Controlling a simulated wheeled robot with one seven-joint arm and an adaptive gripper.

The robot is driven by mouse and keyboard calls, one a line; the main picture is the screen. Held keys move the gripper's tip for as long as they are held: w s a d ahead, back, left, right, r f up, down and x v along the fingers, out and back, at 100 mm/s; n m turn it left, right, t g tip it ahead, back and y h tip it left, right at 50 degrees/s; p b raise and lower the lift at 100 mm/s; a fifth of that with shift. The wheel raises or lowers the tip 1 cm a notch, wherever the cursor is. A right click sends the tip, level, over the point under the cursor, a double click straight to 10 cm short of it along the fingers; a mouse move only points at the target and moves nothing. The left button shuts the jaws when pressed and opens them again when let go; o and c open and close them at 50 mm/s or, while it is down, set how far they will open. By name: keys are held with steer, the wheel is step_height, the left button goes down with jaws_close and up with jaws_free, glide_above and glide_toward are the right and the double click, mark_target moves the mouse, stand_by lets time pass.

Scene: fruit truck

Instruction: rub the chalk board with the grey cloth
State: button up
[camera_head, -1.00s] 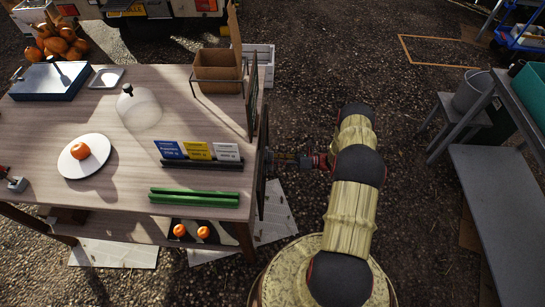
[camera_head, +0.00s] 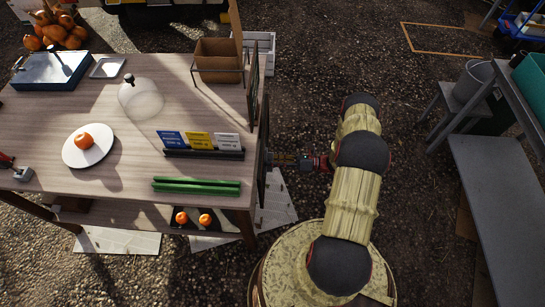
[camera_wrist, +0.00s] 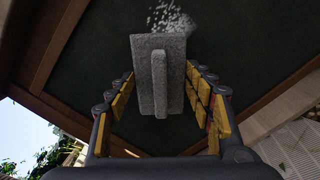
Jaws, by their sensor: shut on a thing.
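The grey cloth (camera_wrist: 145,75) looks like a thick grey block with a raised ridge, seen between the fingers of my gripper (camera_wrist: 165,88) in the wrist view. My gripper is shut on it. The dark chalk board (camera_wrist: 90,65) lies right behind the cloth, with a brown wooden frame. A patch of white chalk marks (camera_wrist: 172,18) shows just above the cloth. In the head view, the board (camera_head: 262,165) is seen edge-on at the table's right end, and my gripper (camera_head: 284,158) reaches it from the right. The cloth is hidden there. Whether cloth and board touch, I cannot tell.
The wooden table (camera_head: 110,185) holds a plate (camera_head: 72,157) with an orange fruit, price signs (camera_head: 199,141), green bars (camera_head: 196,187), a glass dome (camera_head: 143,103) and a cardboard box (camera_head: 216,73). A grey bench (camera_head: 495,200) stands right. Ground between is open.

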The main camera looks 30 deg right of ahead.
steer(key=shift+s+r+p, duration=0.1)
steer(key=shift+r+p, duration=0.45)
steer(key=shift+r, duration=0.45)
steer(key=shift+w+d+f+b, duration=0.15)
steer(key=shift+w+d+b, duration=0.25)
steer(key=shift+w+b, duration=0.3)
steer(key=shift+o, duration=0.2)
steer(key=shift+w+d+b, duration=0.3)
steer(key=shift+w, duration=0.25)
steer(key=shift+w+d+b, duration=0.3)
steer(key=shift+w, duration=0.2)
steer(key=shift+w+d+b, duration=0.45)
steer(key=shift+w+b, duration=0.1)
steer(key=shift+w, duration=0.05)
steer(key=shift+w+d+b, duration=0.4)
steer(key=shift+w+b, duration=0.1)
steer(key=shift+w, duration=0.1)
steer(key=shift+c, duration=0.2)
steer(key=w+d, duration=0.1)
steer(key=w+d+b, duration=0.1)
steer(key=w, duration=0.1)
steer(key=shift+w+d, duration=0.2)
steer(key=shift+d, duration=0.1)
steer(key=shift+d, duration=0.1)
steer(key=shift+v, duration=2.95)
